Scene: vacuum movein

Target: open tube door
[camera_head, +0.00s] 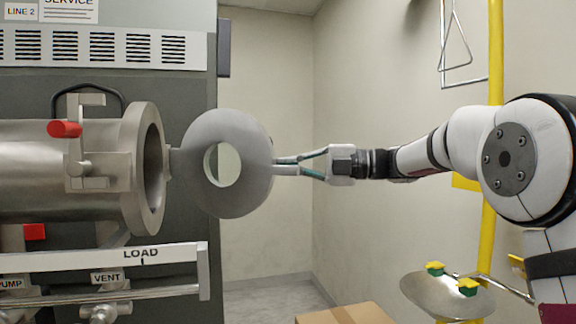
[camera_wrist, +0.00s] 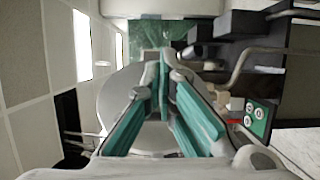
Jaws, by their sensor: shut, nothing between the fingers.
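The tube (camera_head: 60,190) is a grey metal cylinder lying level at the left of the head view, with a flanged round mouth (camera_head: 153,165) facing right. The tube door (camera_head: 250,190) is a grey disc with a round hole. It stands swung out to the right of the mouth, joined to the flange at its left edge. The mouth is uncovered. My gripper (camera_head: 278,166) is shut and empty, its fingertips at the door's right edge; I cannot tell if they touch it. In the wrist view, the teal-padded fingers (camera_wrist: 163,75) meet in front of the pale door (camera_wrist: 110,100).
A red-tipped handle (camera_head: 64,129) sits on the tube's side. A LOAD rail (camera_head: 110,263) runs below the tube. A yellow post (camera_head: 495,60), a metal tray (camera_head: 445,295) and a cardboard box (camera_head: 345,314) stand at the right. The floor behind the door is clear.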

